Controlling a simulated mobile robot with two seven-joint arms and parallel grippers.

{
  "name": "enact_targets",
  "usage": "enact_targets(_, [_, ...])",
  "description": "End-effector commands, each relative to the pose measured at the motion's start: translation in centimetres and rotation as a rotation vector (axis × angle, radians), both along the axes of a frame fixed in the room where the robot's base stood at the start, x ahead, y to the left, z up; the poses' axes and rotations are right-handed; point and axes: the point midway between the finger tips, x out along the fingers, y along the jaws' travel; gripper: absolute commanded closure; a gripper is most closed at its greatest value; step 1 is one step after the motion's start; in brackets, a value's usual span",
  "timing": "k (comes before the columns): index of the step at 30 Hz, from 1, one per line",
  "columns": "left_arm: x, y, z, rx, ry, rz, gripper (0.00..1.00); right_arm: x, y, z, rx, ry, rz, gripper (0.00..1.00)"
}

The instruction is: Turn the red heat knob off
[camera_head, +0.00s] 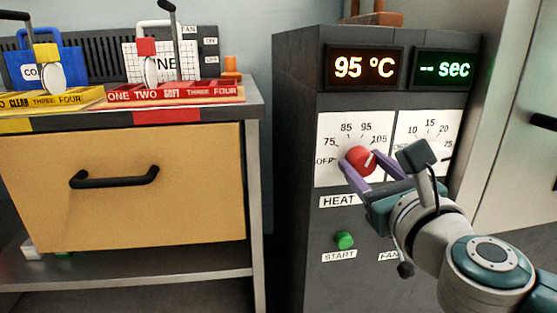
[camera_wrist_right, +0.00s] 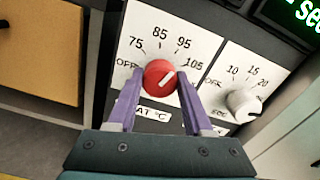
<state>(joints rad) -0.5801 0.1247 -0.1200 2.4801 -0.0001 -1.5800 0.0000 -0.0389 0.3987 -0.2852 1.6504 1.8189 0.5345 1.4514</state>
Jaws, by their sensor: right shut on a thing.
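The red heat knob (camera_head: 359,161) sits on a white dial plate on the front of the dark machine, above the HEAT label. Its white mark points up and to the right, toward the 95–105 side of the scale; OFF is printed at the left. The knob also shows in the right wrist view (camera_wrist_right: 158,80). My right gripper (camera_head: 362,164) is shut on the knob, with one purple finger on each side of it. My left gripper is not in view.
The display (camera_head: 363,67) reads 95 °C, and a second display (camera_head: 443,68) reads "-- sec". A white time knob (camera_wrist_right: 244,104) is to the right of the heat knob. A green start button (camera_head: 344,240) is below. A yellow drawer cabinet (camera_head: 200,210) stands left.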

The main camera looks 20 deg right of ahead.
Motion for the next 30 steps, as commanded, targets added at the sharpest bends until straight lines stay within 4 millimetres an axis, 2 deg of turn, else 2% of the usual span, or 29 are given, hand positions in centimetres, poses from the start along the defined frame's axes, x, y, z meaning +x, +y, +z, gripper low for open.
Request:
enact_targets(2, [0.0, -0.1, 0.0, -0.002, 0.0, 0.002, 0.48, 0.0, 0.0, 0.0, 0.0, 0.0, 0.0, 1.0])
enact_targets(14, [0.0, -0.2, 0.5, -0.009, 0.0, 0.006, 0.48, 0.0, 0.0, 0.1, -0.056, 0.015, -0.001, 1.0])
enact_targets(20, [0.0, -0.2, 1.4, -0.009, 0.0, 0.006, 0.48, 0.0, 0.0, 0.2, -0.176, 0.045, -0.001, 1.0])
enact_targets(30, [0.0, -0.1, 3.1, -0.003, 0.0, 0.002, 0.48, 0.0, 0.1, 0.2, -0.484, 0.118, 0.0, 1.0])
